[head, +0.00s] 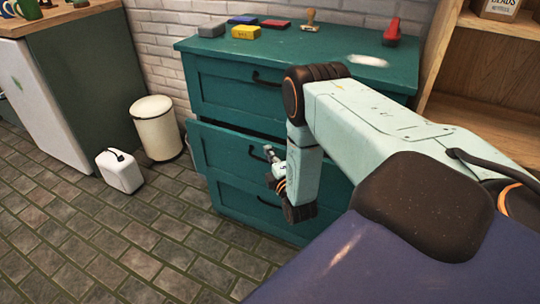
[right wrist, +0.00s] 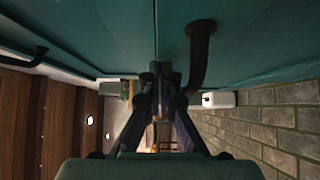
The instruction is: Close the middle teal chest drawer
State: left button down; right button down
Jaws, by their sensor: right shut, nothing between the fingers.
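The teal chest (head: 310,55) stands against the brick wall. Its middle drawer (head: 222,150) sticks out a little, with a dark gap along its top edge. My right gripper (head: 270,160) is shut and empty, in front of this drawer beside its dark handle (head: 254,153). In the right wrist view, the fingers (right wrist: 160,85) point along the teal front next to a dark curved handle (right wrist: 199,55). I cannot tell whether they touch it. My right arm hides the right part of the drawer. My left gripper is not in view.
The top drawer (head: 225,88) looks shut; the bottom drawer (head: 235,205) looks shut too. Blocks, a stamp (head: 310,20) and a red stapler (head: 391,32) lie on the chest. A cream bin (head: 157,130) and a white canister (head: 120,172) stand left. A wooden shelf (head: 490,115) stands right.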

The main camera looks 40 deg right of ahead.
jog(key=shift+w+d+p, duration=0.15)
jog(key=shift+w+d, duration=0.1)
jog(key=shift+d, duration=0.4)
jog(key=shift+w+d+p, duration=0.15)
jog(key=shift+w+d, duration=0.1)
jog(key=shift+d, duration=0.35)
jog(key=shift+a, duration=0.2)
